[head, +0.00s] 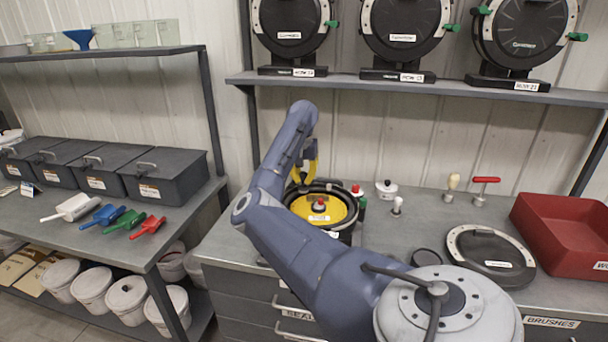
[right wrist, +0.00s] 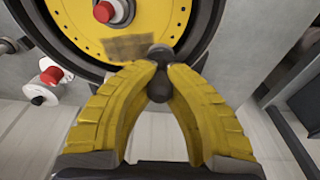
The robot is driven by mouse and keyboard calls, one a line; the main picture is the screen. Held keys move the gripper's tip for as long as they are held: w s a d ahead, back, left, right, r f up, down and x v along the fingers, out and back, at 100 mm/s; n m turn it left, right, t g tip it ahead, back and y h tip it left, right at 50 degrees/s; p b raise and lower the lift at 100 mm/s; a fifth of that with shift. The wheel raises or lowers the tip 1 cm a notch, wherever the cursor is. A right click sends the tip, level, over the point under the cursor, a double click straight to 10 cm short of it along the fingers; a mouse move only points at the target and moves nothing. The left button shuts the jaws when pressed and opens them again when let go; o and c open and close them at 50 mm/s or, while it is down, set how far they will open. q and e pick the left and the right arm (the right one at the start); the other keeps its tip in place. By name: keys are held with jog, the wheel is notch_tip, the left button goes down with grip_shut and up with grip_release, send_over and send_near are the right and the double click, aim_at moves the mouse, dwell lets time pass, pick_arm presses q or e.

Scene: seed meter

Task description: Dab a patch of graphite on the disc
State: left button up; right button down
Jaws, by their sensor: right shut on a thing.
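The yellow disc (head: 338,208) sits in a round black housing on the bench, with a red knob (head: 319,203) at its centre. In the right wrist view the disc (right wrist: 75,22) has a ring of small holes. A greyish-brown patch (right wrist: 128,47) lies on the disc near its rim. My right gripper (right wrist: 160,78) has its yellow fingers shut on a small dark round-ended tool (right wrist: 158,90). The tool's dark end is over the disc's rim beside the patch; I cannot tell if it touches. In the head view my right gripper (head: 304,178) is behind the housing's rear edge. My left gripper is out of view.
Red-capped containers (head: 357,191) stand close right of the housing. A black round cover (head: 490,250) and a red bin (head: 565,235) are further right. Spare meters (head: 400,30) stand on the shelf above. Scoops (head: 103,214) lie on the left bench.

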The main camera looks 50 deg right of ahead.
jog(key=shift+r, duration=2.5)
jog(key=shift+s+r, duration=0.1)
